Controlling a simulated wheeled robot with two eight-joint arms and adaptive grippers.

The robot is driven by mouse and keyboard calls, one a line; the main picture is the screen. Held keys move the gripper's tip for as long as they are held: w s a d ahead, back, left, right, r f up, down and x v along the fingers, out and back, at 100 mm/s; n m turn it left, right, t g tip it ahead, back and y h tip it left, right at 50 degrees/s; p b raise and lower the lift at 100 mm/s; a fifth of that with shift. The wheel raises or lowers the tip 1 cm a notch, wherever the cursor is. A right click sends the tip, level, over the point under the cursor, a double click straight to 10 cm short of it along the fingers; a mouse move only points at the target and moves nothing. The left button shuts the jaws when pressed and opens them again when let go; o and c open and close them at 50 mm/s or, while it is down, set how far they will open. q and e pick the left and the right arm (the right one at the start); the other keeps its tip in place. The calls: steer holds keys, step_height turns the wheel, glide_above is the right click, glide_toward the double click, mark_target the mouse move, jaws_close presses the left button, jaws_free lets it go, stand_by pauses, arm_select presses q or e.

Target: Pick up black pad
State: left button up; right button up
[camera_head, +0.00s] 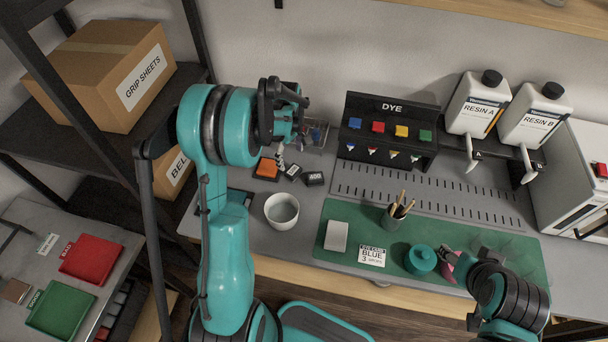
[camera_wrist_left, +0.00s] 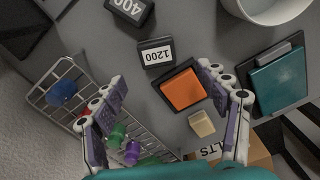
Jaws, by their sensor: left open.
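My left gripper (camera_head: 284,142) is open and points down over the bench; both fingers show in the left wrist view (camera_wrist_left: 160,82). In the head view the 1200 block (camera_head: 293,172) and the 400 block (camera_head: 314,178) lie in front of the gripper. An orange-topped pad with a black edge (camera_wrist_left: 184,92) lies beside the right finger. I cannot tell which piece is the black pad. My right gripper (camera_head: 468,262) is near a pink object; its fingers are unclear.
A wire basket (camera_wrist_left: 62,98) with coloured items stands close to the left finger. A white bowl (camera_head: 282,210) and a teal-topped black piece (camera_wrist_left: 278,80) lie nearby. A green mat (camera_head: 300,244) holds a teal jar (camera_head: 420,260) and a brush cup (camera_head: 392,220).

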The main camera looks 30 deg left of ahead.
mark_target(293, 170)
arm_select(q)
step_height(293, 170, down, 2)
steer(key=shift+f+b, duration=0.1)
steer(key=shift+b, duration=0.25)
steer(key=f, duration=0.1)
steer(key=f+b, duration=0.1)
steer(key=f, duration=0.1)
steer(key=f+b, duration=0.1)
steer(key=f, duration=0.1)
steer(key=shift+w+d, duration=0.15)
steer(key=shift+d, duration=0.15)
steer(key=c, duration=1.1)
